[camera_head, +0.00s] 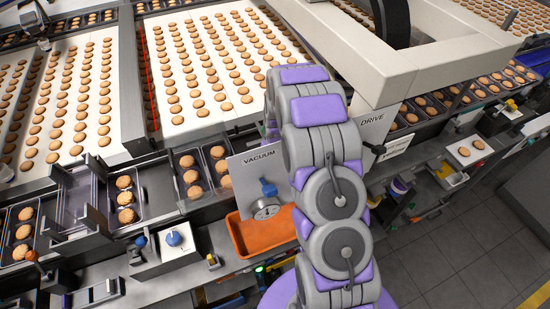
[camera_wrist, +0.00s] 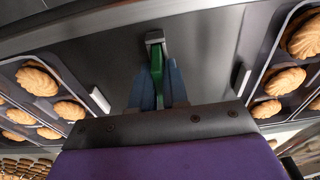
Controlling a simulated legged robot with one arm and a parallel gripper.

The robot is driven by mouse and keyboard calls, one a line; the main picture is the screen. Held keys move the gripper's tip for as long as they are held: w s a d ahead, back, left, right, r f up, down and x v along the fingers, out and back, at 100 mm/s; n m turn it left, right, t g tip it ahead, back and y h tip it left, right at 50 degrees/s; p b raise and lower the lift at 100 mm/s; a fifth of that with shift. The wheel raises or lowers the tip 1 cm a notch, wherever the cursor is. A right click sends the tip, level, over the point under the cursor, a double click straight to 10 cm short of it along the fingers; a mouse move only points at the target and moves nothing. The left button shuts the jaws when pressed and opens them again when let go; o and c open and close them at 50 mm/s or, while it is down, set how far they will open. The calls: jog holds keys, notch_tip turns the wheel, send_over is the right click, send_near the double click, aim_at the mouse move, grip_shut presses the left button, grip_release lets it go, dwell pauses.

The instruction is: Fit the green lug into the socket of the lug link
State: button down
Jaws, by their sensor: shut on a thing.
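In the wrist view the green lug (camera_wrist: 157,66) stands upright between the two blue-grey fingers of my gripper (camera_wrist: 158,88), which is shut on it. The lug's upper end is at a small grey metal piece (camera_wrist: 154,38), which looks like the socket of the lug link; I cannot tell whether the lug is inside it or only touching. Behind them is a dark grey flat surface. In the head view my own arm hides the gripper, lug and socket.
Trays of biscuits flank the gripper at left (camera_wrist: 48,88) and right (camera_wrist: 283,82) in the wrist view. In the head view an orange bin (camera_head: 262,238) and a vacuum panel (camera_head: 258,180) stand left of my arm.

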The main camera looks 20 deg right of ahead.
jog(key=shift+f, duration=0.45)
jog(key=c, duration=1.1)
grip_release()
jog(key=shift+o, duration=0.2)
jog(key=shift+r, duration=0.1)
notch_tip(320, 180, up, 17)
jog(key=s, duration=0.2)
jog(key=shift+p, duration=0.35)
